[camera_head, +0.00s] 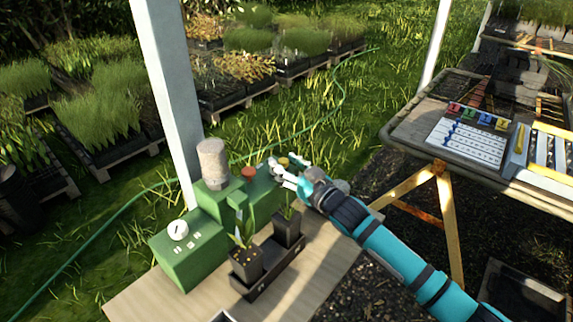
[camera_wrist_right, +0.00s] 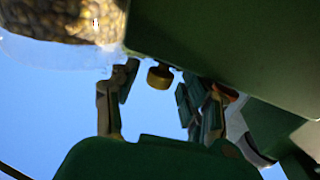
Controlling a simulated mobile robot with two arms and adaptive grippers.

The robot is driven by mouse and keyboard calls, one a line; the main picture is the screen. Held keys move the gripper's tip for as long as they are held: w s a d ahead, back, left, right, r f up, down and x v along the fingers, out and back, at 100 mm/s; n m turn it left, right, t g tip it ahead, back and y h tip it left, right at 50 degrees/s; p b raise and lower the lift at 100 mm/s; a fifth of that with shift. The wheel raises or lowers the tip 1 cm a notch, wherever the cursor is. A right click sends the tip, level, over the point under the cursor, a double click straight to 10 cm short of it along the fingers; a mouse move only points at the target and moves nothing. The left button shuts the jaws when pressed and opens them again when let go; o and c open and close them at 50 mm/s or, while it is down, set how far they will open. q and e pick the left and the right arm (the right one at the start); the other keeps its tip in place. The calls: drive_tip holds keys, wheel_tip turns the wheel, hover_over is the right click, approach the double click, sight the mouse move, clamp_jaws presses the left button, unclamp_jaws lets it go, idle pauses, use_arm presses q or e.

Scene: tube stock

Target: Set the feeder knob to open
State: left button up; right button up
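The green feeder machine (camera_head: 185,258) stands on the wooden bench, with a clear hopper of grain (camera_head: 212,165). A white round dial (camera_head: 178,229) with a dark pointer mark sits on its left block, above several small pale labels. A red-orange knob (camera_head: 249,173) and a yellow knob (camera_head: 283,161) sit further right. My right gripper (camera_head: 285,170) is open at the right end of the machine, close to the yellow knob. In the right wrist view the yellow knob (camera_wrist_right: 160,76) shows between the spread fingers (camera_wrist_right: 158,100); contact cannot be told. My left gripper is out of view.
A black tray (camera_head: 268,284) with two potted plants (camera_head: 246,264) stands in front of the machine. A white post (camera_head: 170,90) rises behind it. Another table (camera_head: 400,135) with racks is at right.

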clamp_jaws()
